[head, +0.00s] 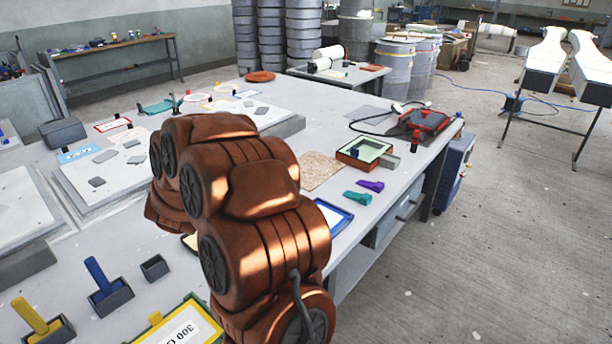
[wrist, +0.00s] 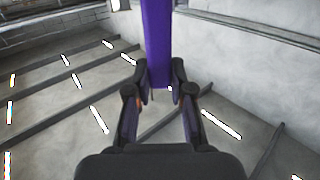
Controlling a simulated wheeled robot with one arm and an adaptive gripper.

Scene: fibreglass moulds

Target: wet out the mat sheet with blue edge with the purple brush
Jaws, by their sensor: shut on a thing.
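My gripper (wrist: 158,95) is shut on the purple brush (wrist: 157,40) in the wrist view. The brush's flat purple part stands up from between the fingers; its bristles cannot be made out. In the head view my arm hides the gripper and the brush. A flat piece with a blue edge (head: 345,219), which looks like the mat sheet, lies on the bench at the right of my arm, partly hidden by it. The gripper's distance from it cannot be told.
A purple tool (head: 370,186) and a teal tool (head: 357,198) lie near the bench's right edge. A brown-sided tray (head: 343,157) and a red device (head: 424,119) stand behind. Blue-handled (head: 97,274) and yellow-handled (head: 35,318) tools stand in holders at left.

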